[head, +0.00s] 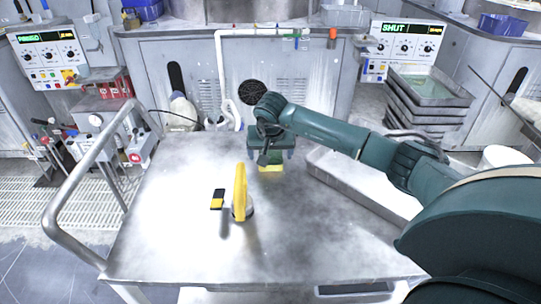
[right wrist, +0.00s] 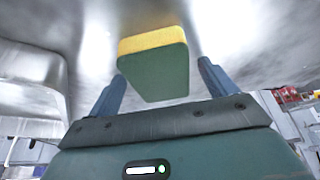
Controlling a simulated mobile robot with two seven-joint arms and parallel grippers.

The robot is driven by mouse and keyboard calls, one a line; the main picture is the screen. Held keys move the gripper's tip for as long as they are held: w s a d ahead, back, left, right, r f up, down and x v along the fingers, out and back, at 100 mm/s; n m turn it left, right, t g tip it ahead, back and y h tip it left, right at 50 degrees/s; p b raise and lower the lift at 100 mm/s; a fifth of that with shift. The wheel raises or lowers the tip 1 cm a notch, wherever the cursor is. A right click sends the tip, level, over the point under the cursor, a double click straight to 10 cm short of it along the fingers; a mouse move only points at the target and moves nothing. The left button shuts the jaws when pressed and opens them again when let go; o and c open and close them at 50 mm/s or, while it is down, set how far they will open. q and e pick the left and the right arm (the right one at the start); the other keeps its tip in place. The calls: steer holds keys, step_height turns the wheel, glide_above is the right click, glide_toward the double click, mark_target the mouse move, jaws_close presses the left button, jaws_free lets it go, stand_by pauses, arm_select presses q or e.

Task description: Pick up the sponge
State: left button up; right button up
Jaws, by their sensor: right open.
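The sponge (right wrist: 152,75) has a yellow layer and a dark green layer. In the right wrist view it lies on the grey metal surface, between the two fingers of my right gripper (right wrist: 160,70). The fingers are open, with a gap on each side of the sponge. In the head view only a yellow part of the sponge (head: 270,168) shows below my right gripper (head: 269,161), which hides the rest. The gripper points down over the far middle of the cart top. My left gripper is not in view.
The metal cart top (head: 165,245) carries an upright yellow tool (head: 240,190) and a small black and yellow item (head: 217,198), left of my right arm. A shallow metal tray (head: 345,178) lies to the right, partly behind my arm. A tubular handle (head: 75,190) runs along the left edge.

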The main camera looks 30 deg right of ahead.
mark_target(270, 154)
steer(key=shift+c, duration=0.3)
steer(key=c, duration=1)
step_height(270, 154, up, 10)
steer(key=o, duration=0.4)
steer(key=c, duration=0.3)
steer(key=shift+f, duration=0.1)
steer(key=shift+c, duration=0.2)
